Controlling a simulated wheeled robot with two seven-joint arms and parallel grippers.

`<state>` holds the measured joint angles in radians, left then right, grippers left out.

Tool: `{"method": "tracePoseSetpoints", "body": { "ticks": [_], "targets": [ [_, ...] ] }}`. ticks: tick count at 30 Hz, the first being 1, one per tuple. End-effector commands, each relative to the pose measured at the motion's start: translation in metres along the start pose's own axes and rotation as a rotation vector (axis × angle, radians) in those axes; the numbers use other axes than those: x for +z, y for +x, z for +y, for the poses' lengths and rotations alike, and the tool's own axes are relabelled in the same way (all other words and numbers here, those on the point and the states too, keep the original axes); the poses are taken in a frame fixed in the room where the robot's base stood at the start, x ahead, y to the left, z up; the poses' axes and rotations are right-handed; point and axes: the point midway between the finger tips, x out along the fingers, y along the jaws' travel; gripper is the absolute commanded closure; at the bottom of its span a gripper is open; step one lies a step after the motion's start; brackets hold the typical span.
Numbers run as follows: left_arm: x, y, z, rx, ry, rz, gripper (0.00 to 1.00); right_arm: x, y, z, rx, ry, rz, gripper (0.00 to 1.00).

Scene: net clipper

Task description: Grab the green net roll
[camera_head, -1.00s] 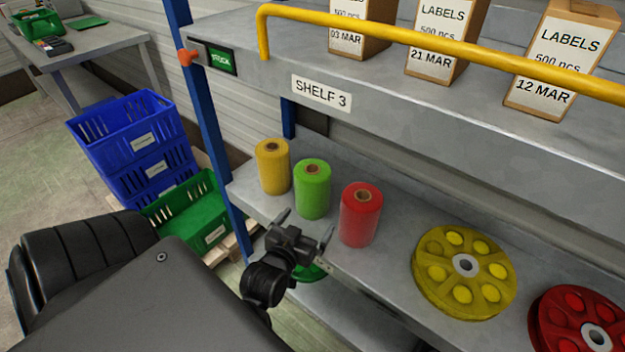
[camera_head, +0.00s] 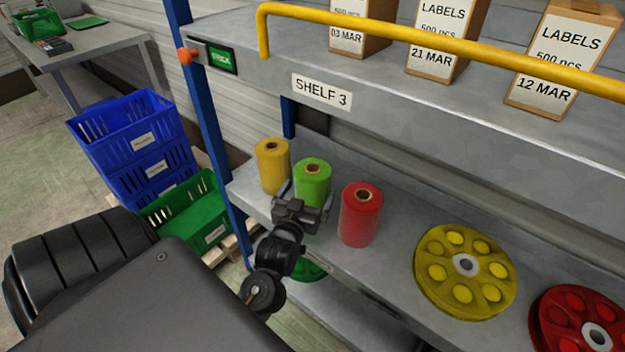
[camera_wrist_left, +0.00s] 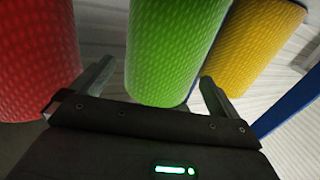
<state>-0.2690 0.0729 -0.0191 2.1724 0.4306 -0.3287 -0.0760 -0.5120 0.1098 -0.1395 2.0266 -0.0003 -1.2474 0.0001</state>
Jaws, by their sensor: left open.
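The green net roll (camera_head: 313,178) stands upright on the lower shelf, between the yellow roll and the red roll. My left gripper (camera_head: 306,197) is open in front of it, and the gripper hides the roll's lower front in the head view. In the left wrist view the green roll (camera_wrist_left: 172,50) stands between the two spread fingers of the left gripper (camera_wrist_left: 155,85). Gaps show between the roll and the fingers, and it is not gripped. My right gripper is not in view.
The red roll (camera_head: 360,215) stands close on the right and the yellow roll (camera_head: 272,168) close on the left. A yellow reel (camera_head: 432,290) and a red reel (camera_head: 550,338) lie farther right. Above is the upper shelf (camera_head: 400,128) with label boxes. Blue crates (camera_head: 110,128) stand left.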

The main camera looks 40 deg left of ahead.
Motion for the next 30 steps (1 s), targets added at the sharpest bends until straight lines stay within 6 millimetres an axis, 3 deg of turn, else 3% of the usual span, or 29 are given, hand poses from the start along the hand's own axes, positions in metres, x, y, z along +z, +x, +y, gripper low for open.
{"method": "tracePoseSetpoints", "body": {
  "ticks": [9, 19, 30],
  "targets": [
    [-0.004, 0.043, -0.003, 0.000, 0.002, 0.001, 0.00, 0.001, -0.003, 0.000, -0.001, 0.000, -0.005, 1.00],
    [-0.004, 0.050, -0.003, 0.000, 0.000, 0.000, 0.00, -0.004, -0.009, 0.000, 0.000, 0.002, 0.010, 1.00],
    [-0.005, 0.050, -0.003, 0.000, -0.001, 0.003, 0.46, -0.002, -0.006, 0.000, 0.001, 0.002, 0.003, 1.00]
  ]
}}
